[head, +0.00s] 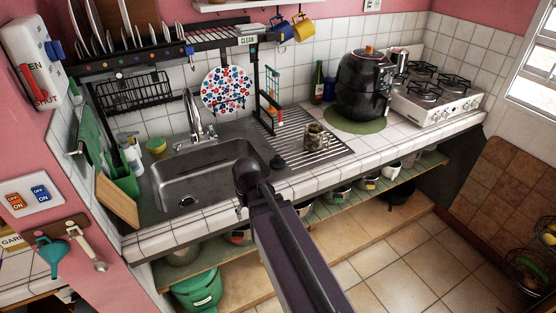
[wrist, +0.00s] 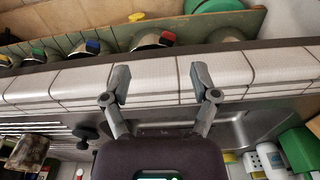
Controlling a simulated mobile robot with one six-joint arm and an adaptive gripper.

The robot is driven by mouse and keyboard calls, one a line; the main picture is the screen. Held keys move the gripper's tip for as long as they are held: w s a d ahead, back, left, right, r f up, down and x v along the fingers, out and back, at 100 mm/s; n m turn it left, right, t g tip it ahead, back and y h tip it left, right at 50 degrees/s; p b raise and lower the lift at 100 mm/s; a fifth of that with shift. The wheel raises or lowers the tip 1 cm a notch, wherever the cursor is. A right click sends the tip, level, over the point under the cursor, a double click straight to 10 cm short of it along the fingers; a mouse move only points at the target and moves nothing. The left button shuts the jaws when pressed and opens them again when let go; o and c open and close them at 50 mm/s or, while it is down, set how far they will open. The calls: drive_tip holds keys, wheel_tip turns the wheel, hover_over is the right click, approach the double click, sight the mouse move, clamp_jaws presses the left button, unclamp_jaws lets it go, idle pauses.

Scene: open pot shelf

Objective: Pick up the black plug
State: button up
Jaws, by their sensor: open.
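The black plug (head: 277,162) stands on the steel sink top, between the basin's right rim and the ribbed drainer. In the wrist view the plug (wrist: 84,132) is a small dark knobbed shape to the left of my left finger, with a gap between them. My gripper (wrist: 162,90) is open and empty, its two grey fingers spread over the tiled counter edge. In the head view my dark arm reaches up toward the front of the sink, and the fingers cannot be made out.
The sink basin (head: 205,180) lies left of the plug. A patterned mug (head: 313,137) stands on the drainer behind and right of it. The tap (head: 195,120) rises behind the basin. Pots with coloured handles (wrist: 153,40) sit on the shelf below the counter.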

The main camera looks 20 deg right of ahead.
drive_tip(key=w+d+r+m+t+p, duration=0.1)
drive_tip(key=w+d+r+t+p, duration=0.1)
drive_tip(key=w+d+r+p, duration=0.65)
drive_tip(key=m+t+h+p, duration=0.1)
drive_tip(key=t, duration=0.1)
approach(277, 156)
wheel_tip(277, 156, up, 3)
drive_tip(key=shift+s+d+r, duration=0.15)
drive_tip(key=shift+s, duration=0.2)
drive_tip(key=b+x, duration=0.7)
drive_tip(key=x, duration=0.1)
drive_tip(key=shift+f+b, duration=0.3)
drive_tip(key=shift+b, duration=0.05)
drive_tip(key=shift+f, duration=0.1)
drive_tip(key=b+x, duration=0.3)
drive_tip(key=shift+s+f, duration=0.15)
drive_tip(key=shift+f, duration=0.15)
drive_tip(key=shift+b+x, duration=0.8)
drive_tip(key=shift+b, duration=0.2)
